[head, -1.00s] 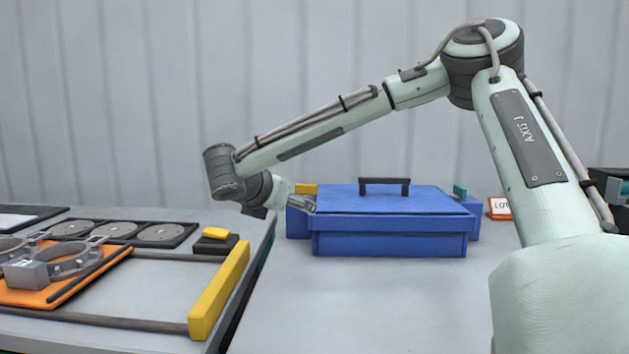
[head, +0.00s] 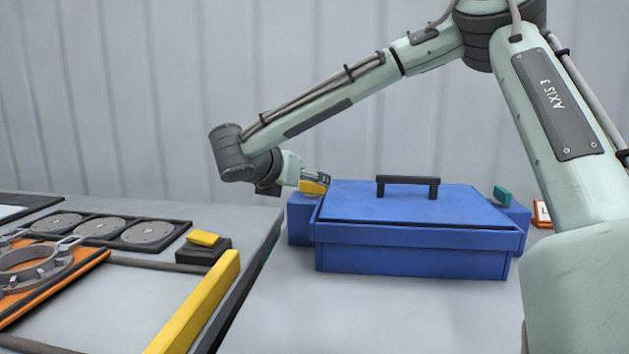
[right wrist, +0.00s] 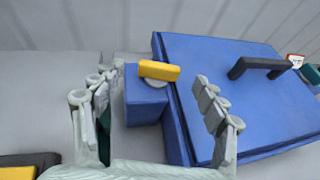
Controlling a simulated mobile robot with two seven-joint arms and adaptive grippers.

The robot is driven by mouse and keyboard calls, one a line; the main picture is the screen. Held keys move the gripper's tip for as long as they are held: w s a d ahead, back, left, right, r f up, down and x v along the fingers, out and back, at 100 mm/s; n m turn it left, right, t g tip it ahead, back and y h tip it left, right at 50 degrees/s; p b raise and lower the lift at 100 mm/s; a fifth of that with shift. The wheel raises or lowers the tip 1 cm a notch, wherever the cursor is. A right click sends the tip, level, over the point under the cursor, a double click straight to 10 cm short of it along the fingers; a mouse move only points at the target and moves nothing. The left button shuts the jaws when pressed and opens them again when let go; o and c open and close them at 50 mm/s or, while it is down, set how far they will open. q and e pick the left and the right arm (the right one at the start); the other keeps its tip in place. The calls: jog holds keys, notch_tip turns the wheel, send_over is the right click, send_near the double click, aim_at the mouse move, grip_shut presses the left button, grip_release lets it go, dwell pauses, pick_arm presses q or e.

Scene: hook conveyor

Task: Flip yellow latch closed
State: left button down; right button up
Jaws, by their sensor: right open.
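The yellow latch (head: 313,187) is on the left side block of the blue box (head: 410,262). In the right wrist view the yellow latch (right wrist: 159,70) rests on a round grey pivot, and its right end overlaps the lid's left edge in the picture. My right gripper (head: 324,178) is just above or behind the latch in the head view. In the right wrist view my right gripper (right wrist: 160,78) is open, with the latch between its spread fingers. I see no contact, and the gap in depth cannot be told. My left gripper is not in view.
The blue lid has a black handle (head: 408,181). A teal latch (head: 502,195) is at the box's right. A left table holds a yellow bar (head: 200,306), a dark block with a yellow top (head: 204,239) and round discs. The grey surface before the box is clear.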

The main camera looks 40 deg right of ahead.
aim_at(311, 195)
jog(key=x, duration=0.4)
jog(key=shift+d, duration=0.15)
jog(key=shift+w+d+f, duration=0.3)
jog(key=shift+d+f, duration=0.05)
jog(key=shift+d, duration=0.2)
jog(key=c, duration=1.2)
jog(key=shift+o, duration=0.2)
jog(key=shift+r+n+t+p, duration=0.2)
jog(key=shift+n+t+p, duration=0.1)
jog(key=shift+p, duration=0.15)
jog(key=shift+f+n+t+y+p, duration=0.1)
jog(key=shift+n+t+y+p, duration=0.3)
jog(key=shift+n+t+y, duration=0.65)
jog(key=shift+f+n+t, duration=0.1)
jog(key=shift+n+t, duration=0.15)
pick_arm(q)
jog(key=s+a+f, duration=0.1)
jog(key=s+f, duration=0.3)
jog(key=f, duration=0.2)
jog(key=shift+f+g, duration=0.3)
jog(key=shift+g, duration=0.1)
pick_arm(e)
jog(key=o, duration=1.2)
jog(key=shift+c, duration=0.2)
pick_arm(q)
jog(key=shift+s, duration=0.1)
pick_arm(e)
jog(key=shift+a, duration=0.1)
jog(key=v, duration=1.2)
